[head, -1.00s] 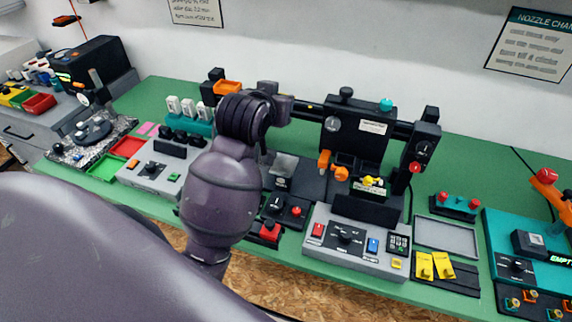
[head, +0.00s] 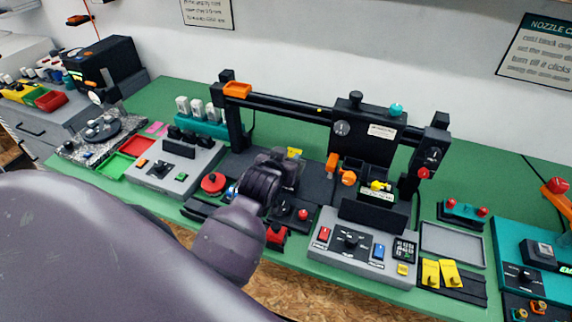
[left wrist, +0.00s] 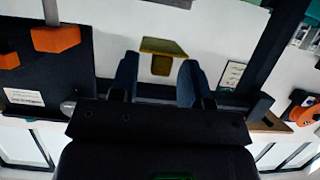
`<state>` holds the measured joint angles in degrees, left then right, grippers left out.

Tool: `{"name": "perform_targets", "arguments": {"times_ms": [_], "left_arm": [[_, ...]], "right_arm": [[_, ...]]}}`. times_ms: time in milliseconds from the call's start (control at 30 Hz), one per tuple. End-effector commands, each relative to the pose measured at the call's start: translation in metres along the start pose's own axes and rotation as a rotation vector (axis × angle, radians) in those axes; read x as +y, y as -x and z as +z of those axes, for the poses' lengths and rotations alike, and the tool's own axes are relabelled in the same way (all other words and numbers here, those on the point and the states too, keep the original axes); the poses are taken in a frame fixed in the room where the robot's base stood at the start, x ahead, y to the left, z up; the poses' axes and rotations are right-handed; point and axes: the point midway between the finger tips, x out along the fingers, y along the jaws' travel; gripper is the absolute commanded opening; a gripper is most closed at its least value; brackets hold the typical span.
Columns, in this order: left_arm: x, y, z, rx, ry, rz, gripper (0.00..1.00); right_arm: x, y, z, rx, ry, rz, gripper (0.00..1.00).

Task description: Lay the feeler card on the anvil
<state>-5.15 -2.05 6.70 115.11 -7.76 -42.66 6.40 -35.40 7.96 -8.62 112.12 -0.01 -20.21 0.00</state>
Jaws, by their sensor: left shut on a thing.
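A yellow card-like piece, likely the feeler card (left wrist: 163,47), sits between the fingertips of my left gripper (left wrist: 159,75) in the left wrist view. In the head view, a bit of its yellow (head: 295,152) shows just past my left gripper (head: 288,160), which is shut on it. The gripper is over the dark bed behind the small red-knobbed panel. I cannot pick out the anvil for sure; my gripper and wrist cover part of the bed. My right gripper is out of view.
A black gantry beam (head: 290,108) runs behind my gripper between two posts. An orange part (head: 333,163) and a black head unit (head: 361,135) stand to the right. The grey control panel (head: 335,255) is in front. Two yellow tabs (head: 440,272) lie at the right.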

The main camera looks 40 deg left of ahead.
Motion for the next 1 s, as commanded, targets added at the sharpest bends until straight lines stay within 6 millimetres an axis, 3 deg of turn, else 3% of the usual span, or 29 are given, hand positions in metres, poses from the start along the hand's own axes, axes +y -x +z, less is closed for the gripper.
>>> {"name": "perform_targets", "arguments": {"times_ms": [200, 1000], "left_arm": [[0.0, -0.008, 0.019, -0.001, 0.0, 0.0, 0.21], [0.0, -0.013, 0.034, -0.007, 0.0, -0.001, 0.21]], "right_arm": [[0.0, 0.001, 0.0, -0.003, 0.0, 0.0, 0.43], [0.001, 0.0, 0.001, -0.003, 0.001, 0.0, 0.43]]}}
